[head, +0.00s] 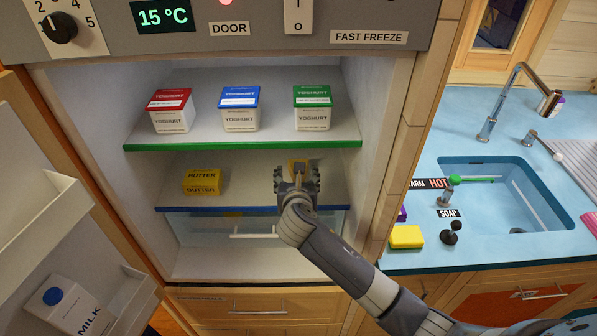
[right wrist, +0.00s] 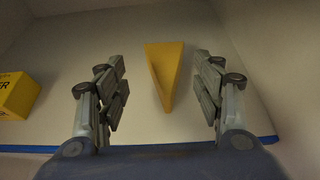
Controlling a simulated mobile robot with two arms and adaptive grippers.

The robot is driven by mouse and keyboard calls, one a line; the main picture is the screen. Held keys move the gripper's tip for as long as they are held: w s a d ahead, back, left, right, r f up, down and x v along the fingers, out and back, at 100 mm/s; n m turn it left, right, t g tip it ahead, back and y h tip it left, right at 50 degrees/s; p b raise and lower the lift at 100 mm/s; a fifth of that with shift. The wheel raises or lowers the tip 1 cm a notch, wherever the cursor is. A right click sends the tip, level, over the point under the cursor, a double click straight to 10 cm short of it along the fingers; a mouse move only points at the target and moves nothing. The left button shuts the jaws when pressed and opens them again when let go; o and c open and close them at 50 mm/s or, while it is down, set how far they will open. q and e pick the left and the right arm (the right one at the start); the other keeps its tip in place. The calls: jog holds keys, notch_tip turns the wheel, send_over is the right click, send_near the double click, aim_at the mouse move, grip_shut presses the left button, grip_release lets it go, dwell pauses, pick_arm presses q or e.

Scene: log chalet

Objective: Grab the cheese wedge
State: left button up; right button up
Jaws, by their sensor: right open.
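The yellow cheese wedge (right wrist: 166,72) lies on the blue-edged fridge shelf, its narrow tip towards my right gripper in the right wrist view. In the head view only a bit of the wedge (head: 298,163) shows behind my right gripper (head: 298,172). The right gripper (right wrist: 163,95) is open, its fingers on either side of the wedge's near part and apart from it. My left gripper is in neither view.
A yellow butter block (head: 202,182) sits left on the same shelf. Red (head: 171,113), blue (head: 240,110) and green (head: 313,109) yoghurts stand on the green-edged shelf (head: 240,146) above. The open door with a milk carton (head: 70,308) is at left; a sink (head: 510,200) is at right.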

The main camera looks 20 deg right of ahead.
jog(key=shift+w+d+f, duration=0.1)
jog(key=shift+w+d, duration=0.2)
jog(key=shift+w, duration=0.15)
jog(key=shift+p+x, duration=0.7)
jog(key=shift+x, duration=1.45)
jog(key=shift+s+d+f, duration=0.1)
jog(key=shift+s, duration=0.05)
jog(key=c, duration=1.3)
